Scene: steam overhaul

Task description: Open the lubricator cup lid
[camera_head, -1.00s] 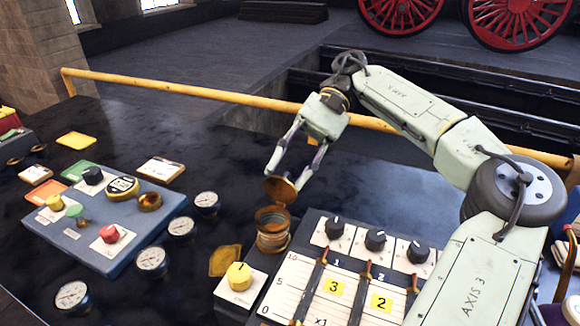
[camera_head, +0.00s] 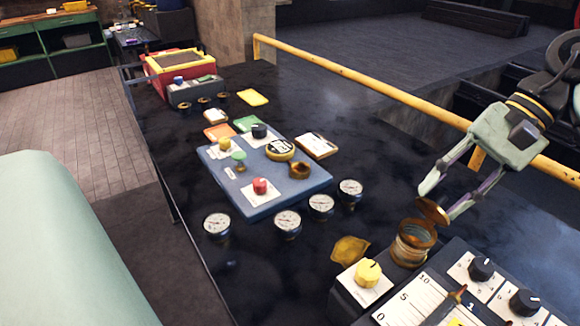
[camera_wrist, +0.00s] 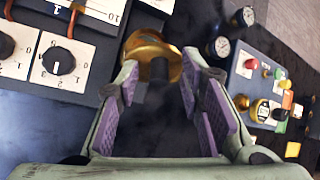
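The lubricator cup (camera_head: 412,246) is a round brass-coloured cup on the dark bench, at the lower right of the head view. Its lid (camera_head: 432,211) is a brass disc standing tilted up above the cup's far right rim, so the cup's mouth shows. My gripper (camera_head: 444,201) is above the cup with its fingers apart on either side near the lid; contact cannot be told. In the wrist view my gripper (camera_wrist: 158,78) has a wide empty gap between its purple pads, and the brass cup and lid (camera_wrist: 150,50) show just beyond the fingertips, partly overlapping.
A panel with knobs and sliders (camera_head: 485,290) and a yellow knob (camera_head: 368,272) stand close beside the cup. Several gauges (camera_head: 321,205) and a blue control box (camera_head: 245,188) lie to the left. A yellow rail (camera_head: 345,75) runs along the bench's far edge.

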